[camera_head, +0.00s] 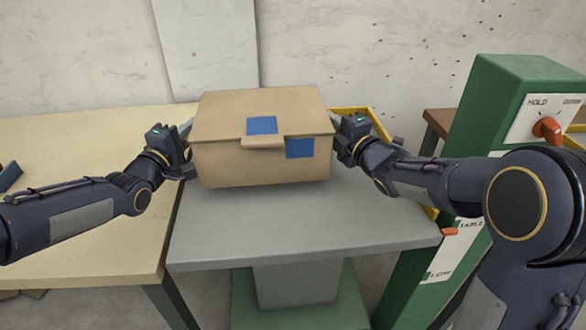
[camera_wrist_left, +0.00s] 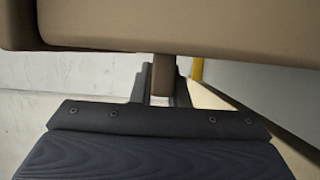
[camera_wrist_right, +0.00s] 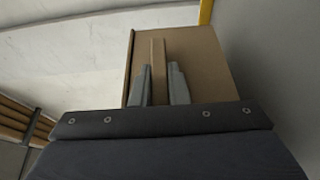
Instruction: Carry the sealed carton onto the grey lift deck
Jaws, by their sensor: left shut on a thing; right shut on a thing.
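The sealed carton (camera_head: 230,160) is a closed brown box with two blue patches on its lid and front. It is over the rear part of the grey lift deck (camera_head: 300,225) in the head view; whether its underside touches the deck I cannot tell. My left gripper (camera_head: 187,132) is shut on a tab at the carton's left side; the left wrist view shows this tab (camera_wrist_left: 163,75) between the fingers. My right gripper (camera_head: 338,124) is shut on a tab at the right side, seen as a brown strip (camera_wrist_right: 158,70) in the right wrist view. The carton looks about level.
A cream table (camera_head: 80,210) adjoins the deck on the left. A green control post (camera_head: 490,110) with an orange knob (camera_head: 547,129) stands at the right, close to my right arm. A yellow rail (camera_head: 378,125) runs behind the deck's right side. The deck's front part is bare.

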